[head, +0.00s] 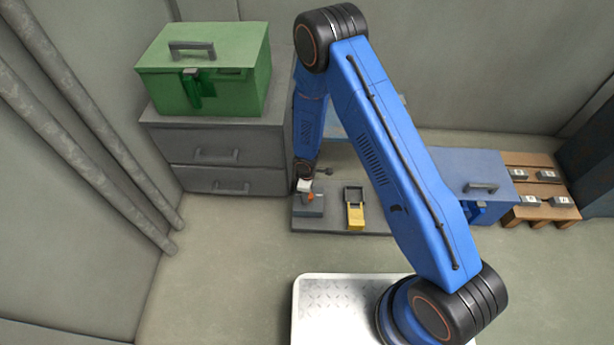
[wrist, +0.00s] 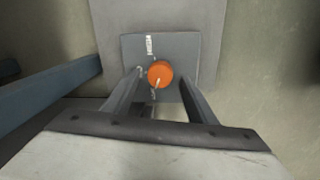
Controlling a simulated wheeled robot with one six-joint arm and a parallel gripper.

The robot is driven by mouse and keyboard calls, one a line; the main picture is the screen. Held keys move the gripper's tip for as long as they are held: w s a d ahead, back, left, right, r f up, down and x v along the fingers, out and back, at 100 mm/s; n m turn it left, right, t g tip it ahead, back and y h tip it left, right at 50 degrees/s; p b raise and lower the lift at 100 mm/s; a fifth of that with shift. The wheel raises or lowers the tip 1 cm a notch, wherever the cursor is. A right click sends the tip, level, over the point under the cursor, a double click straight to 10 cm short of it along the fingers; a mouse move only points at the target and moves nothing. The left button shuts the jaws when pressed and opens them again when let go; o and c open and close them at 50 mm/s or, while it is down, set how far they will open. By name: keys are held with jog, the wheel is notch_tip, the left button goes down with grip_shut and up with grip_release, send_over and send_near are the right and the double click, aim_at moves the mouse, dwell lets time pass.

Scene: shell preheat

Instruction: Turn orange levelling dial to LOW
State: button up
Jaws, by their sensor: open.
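The orange levelling dial (wrist: 160,74) is a round knob on a grey plate (wrist: 185,48) in the wrist view. A pale pointer line marks its face, and small white lettering, too blurred to read, stands on the plate around it. My gripper (wrist: 155,82) is open, with one finger on each side of the dial and gaps showing between the fingers and the knob. In the head view my gripper (head: 307,186) is over the small grey block (head: 309,208), and a bit of orange shows beneath it. The dial's setting cannot be told.
A yellow latch-like part (head: 355,213) stands right of the dial's block on the same grey base (head: 335,226). A green box (head: 205,75) sits on grey drawers (head: 220,155) at left. A blue box (head: 470,172) and a wooden pallet (head: 540,180) are at right.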

notch_tip(320, 180, up, 16)
jog(key=s, duration=0.1)
jog(key=shift+a, duration=0.15)
dwell(0.5)
dwell(0.4)
jog(key=s+d+r+m+t, duration=0.1)
jog(key=s+d+r+m, duration=0.1)
jog(key=d+r, duration=0.6)
jog(key=s+d+r+m, duration=0.1)
jog(key=d+r+m, duration=0.25)
jog(key=r, duration=0.85)
jog(key=s+d+r+m+t, duration=0.1)
jog(key=s+d+r+m, duration=0.1)
jog(key=d+r, duration=0.65)
jog(key=s+d+r+m+t, duration=0.1)
jog(key=s+d+r+m, duration=0.3)
jog(key=s+r, duration=0.4)
jog(key=s+d+r+m+t, duration=0.1)
jog(key=s+d+r+m, duration=0.3)
jog(key=s, duration=1.2)
jog(key=shift+s+d+r, duration=0.3)
jog(key=shift+d+r, duration=0.9)
jog(key=shift+r, duration=0.9)
